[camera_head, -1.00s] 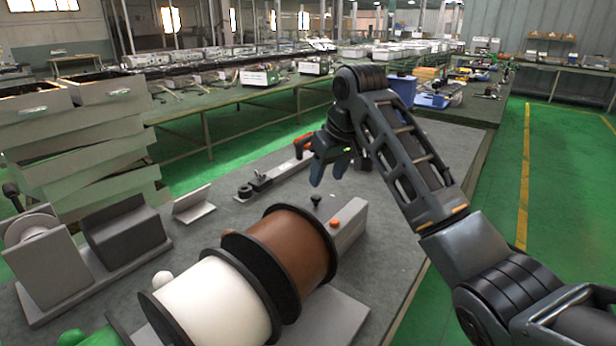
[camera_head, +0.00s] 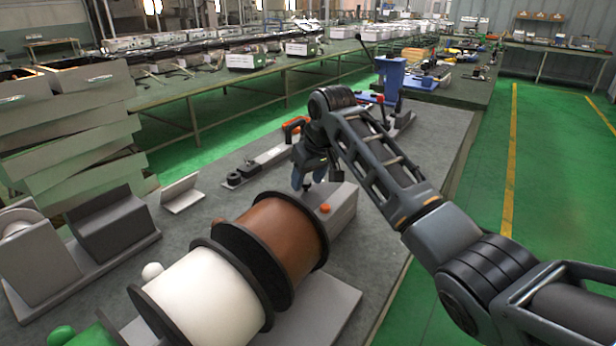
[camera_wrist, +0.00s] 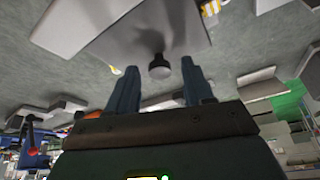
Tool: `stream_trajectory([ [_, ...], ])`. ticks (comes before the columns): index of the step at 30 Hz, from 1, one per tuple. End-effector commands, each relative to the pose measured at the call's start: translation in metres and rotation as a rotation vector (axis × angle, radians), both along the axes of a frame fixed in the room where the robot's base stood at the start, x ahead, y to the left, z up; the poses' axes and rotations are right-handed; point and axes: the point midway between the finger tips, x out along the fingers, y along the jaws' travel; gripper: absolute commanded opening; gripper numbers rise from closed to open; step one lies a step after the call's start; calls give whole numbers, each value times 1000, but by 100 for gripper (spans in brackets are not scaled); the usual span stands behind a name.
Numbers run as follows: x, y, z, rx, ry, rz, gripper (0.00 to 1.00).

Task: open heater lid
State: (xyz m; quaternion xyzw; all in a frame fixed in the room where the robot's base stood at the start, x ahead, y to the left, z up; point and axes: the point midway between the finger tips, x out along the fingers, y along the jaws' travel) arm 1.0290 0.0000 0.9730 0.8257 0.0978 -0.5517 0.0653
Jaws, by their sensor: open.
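The heater is a grey box (camera_head: 342,207) with an orange button (camera_head: 324,208) on top, beyond the brown spool. My gripper (camera_head: 309,180) is over its left end, fingers pointing down and apart. In the wrist view a dark round knob (camera_wrist: 159,66) on a stem stands out from a flat grey surface (camera_wrist: 125,28), which looks like the heater's lid. The knob shows in the gap between my open fingertips (camera_wrist: 158,70); I cannot tell whether they touch it. In the head view the gripper mostly hides the knob.
Large spools, brown (camera_head: 280,240) and white (camera_head: 205,300), lie just in front of the heater. A flat tool with an orange handle (camera_head: 294,126) lies behind the gripper. A grey bracket (camera_head: 181,194) stands to the left. A blue object (camera_head: 390,75) stands farther back.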

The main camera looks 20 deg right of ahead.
Motion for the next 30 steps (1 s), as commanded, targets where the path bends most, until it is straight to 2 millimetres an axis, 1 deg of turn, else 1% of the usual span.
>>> stream_trajectory([
  [2,0,0,0,0,0,0,51],
  [18,0,0,0,0,0,0,0],
  [30,0,0,1,1,-1,0,0],
])
